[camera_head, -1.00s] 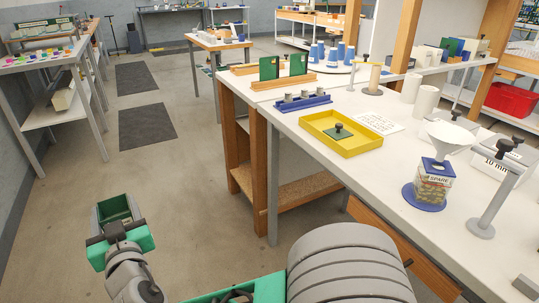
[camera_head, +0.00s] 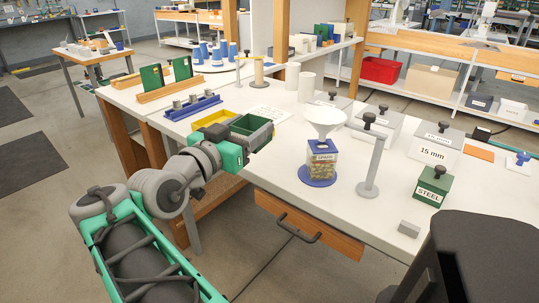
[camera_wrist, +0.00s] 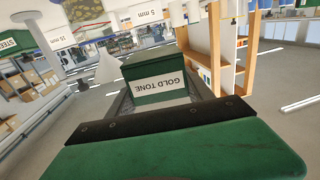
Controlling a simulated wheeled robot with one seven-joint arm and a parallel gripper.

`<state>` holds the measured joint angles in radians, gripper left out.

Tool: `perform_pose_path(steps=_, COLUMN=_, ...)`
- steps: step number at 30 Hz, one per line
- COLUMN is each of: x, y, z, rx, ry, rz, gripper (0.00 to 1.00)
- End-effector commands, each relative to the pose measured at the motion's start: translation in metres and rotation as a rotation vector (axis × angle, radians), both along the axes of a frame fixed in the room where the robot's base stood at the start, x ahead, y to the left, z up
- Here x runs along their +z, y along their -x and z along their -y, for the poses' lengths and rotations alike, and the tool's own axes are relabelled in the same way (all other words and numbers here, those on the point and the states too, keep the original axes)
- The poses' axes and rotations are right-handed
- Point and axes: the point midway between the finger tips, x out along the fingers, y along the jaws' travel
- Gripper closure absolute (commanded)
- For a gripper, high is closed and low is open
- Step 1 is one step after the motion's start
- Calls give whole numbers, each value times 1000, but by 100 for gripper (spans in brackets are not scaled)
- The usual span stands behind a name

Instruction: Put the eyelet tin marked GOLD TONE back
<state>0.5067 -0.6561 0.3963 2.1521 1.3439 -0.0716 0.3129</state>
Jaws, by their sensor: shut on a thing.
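The green GOLD TONE tin (camera_head: 248,126) is held up by my gripper (camera_head: 246,140) in the head view, above the white bench near its front edge. It looks like an open box with no lid on it. In the wrist view the tin (camera_wrist: 152,76) shows its white label upside down between my fingers (camera_wrist: 160,118), which are shut on it. A yellow tray (camera_head: 204,121) sits behind the tin and is partly hidden by it. The green STEEL tin (camera_head: 432,190) stands at the right of the bench with a black knob on top.
A white funnel over a SPARE jar (camera_head: 320,162) and a grey post stand (camera_head: 373,155) rise right of my gripper. Grey boxes, one marked 15 mm (camera_head: 436,150), stand behind. A blue rack (camera_head: 193,107) is at left. A small grey block (camera_head: 409,229) lies near the front edge.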

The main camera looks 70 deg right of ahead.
Motion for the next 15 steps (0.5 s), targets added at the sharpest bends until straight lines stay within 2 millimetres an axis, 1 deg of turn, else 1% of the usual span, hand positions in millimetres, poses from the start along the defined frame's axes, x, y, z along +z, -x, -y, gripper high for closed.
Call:
perform_pose_path(steps=1, x=6, y=21, z=2, rx=-53, ry=1, rz=2, gripper=92)
perform_pose_path(steps=3, x=9, y=40, z=2, rx=-104, ry=1, rz=1, gripper=91)
perform_pose_path(steps=6, x=10, y=53, z=4, rx=-140, ry=0, rz=1, gripper=91)
perform_pose_path(steps=8, x=6, y=53, z=11, rx=-147, ry=-1, rz=-3, gripper=91)
perform_pose_path(steps=10, x=-2, y=50, z=25, rx=-149, ry=-3, rz=-4, gripper=91)
perform_pose_path(steps=15, x=-24, y=37, z=72, rx=-147, ry=-3, rz=-4, gripper=91)
